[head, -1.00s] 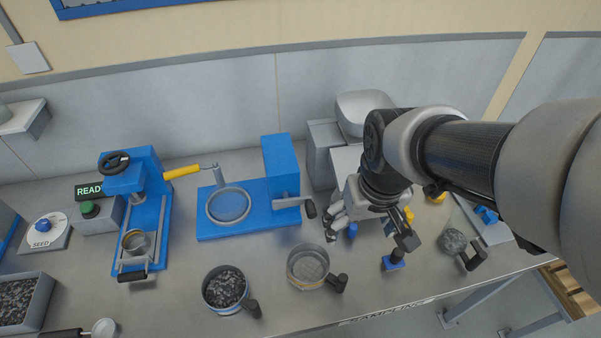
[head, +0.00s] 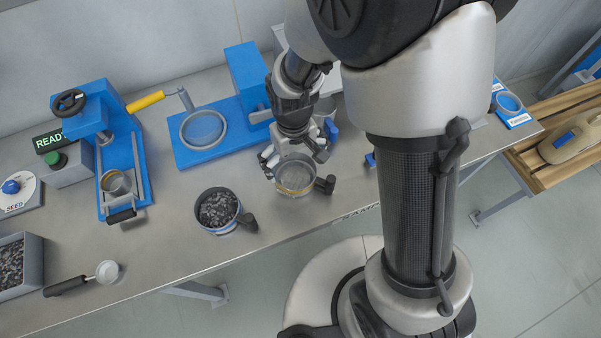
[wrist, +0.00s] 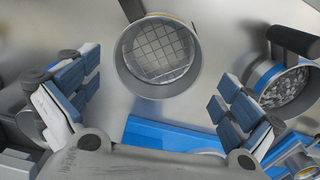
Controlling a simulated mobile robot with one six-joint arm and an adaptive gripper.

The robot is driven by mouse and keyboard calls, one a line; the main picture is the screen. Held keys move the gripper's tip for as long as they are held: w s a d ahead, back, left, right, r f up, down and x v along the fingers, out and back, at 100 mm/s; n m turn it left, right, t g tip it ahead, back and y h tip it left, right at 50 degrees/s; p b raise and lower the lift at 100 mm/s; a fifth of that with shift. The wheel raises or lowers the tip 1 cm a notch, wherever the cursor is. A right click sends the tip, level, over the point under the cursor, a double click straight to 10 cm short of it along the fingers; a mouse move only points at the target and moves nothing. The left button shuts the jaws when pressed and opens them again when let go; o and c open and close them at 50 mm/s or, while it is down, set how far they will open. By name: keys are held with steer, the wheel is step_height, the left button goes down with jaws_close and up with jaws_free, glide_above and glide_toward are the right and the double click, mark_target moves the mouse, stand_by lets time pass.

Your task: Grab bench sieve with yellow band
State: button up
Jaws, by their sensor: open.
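The bench sieve with the yellow band (head: 293,192) stands on the grey bench with its black handle to the right. It is a round metal cup with a mesh floor and looks empty. It also shows in the wrist view (wrist: 124,72), upper middle, with a thin strip of yellow at its far edge. My gripper (head: 293,158) is open and empty, just behind and above the sieve. In the wrist view its two padded fingers (wrist: 157,92) are spread wide, left and right of the sieve, apart from it.
A blue fixture (head: 190,157) with a round screen lies behind left. A blue press (head: 135,165) stands further left. The bench's front edge is near.

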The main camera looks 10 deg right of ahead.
mark_target(297, 179)
steer(key=f+b, duration=0.1)
steer(key=f, duration=0.2)
steer(key=f+b, duration=0.1)
steer(key=f, duration=0.3)
steer(key=shift+s+d, duration=0.15)
steer(key=shift+d, duration=0.05)
steer(key=shift+r, duration=0.1)
steer(key=shift+c, duration=0.4)
steer(key=c, duration=0.9)
steer(key=shift+o, duration=0.2)
steer(key=shift+r, duration=0.1)
